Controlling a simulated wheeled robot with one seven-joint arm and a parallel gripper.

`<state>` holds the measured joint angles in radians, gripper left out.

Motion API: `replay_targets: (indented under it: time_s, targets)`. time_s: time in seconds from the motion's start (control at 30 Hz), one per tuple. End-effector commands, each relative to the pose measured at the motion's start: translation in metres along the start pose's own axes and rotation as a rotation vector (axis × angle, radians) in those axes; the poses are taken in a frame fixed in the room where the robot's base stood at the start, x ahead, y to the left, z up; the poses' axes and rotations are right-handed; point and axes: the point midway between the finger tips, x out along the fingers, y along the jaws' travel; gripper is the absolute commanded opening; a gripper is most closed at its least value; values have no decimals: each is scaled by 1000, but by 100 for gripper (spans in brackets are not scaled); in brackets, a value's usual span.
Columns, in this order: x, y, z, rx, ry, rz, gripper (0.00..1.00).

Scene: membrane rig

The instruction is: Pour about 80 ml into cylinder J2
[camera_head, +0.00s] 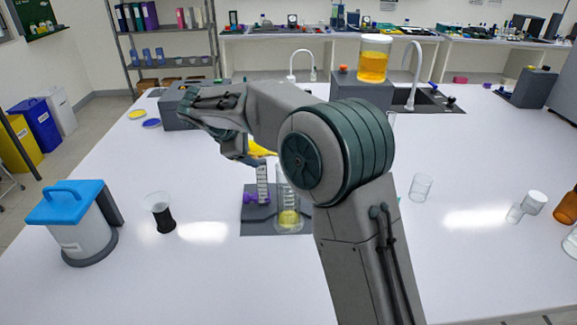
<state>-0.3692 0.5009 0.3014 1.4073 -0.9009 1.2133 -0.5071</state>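A clear, upright glass cylinder (281,187) stands on a dark mat (256,226) with yellow liquid (289,218) in its bottom. Beside it on the left is a narrow graduated piece (263,184) with purple parts (250,198) at its foot. I cannot read any J2 label. My gripper (256,161) is above and slightly left of the cylinder, at the narrow piece's top. A yellow patch (262,150) shows by my gripper, partly hidden by my arm; I cannot tell what vessel it belongs to. My arm hides whether the fingers are closed on it.
A lidded jar of yellow liquid (373,66) stands on a grey block (358,90) at the back. A beaker with dark contents (162,215) and a blue-lidded container (80,222) stand left. An empty glass (420,187) and brown bottles (567,208) stand right. The front table is clear.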

Motion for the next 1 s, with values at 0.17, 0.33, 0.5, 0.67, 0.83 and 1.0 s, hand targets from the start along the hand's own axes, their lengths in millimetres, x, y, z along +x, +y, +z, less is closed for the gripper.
replay_targets:
  time_s: [0.17,0.33,0.5,0.67,0.83,1.0]
  targets:
    - [-1,1,1,6,8,2,39]
    - [-1,1,1,12,15,2,39]
    - [-2,2,1,18,24,3,39]
    - [-2,2,2,26,34,3,39]
    - [-2,2,4,31,42,2,39]
    - [-3,2,5,37,50,2,39]
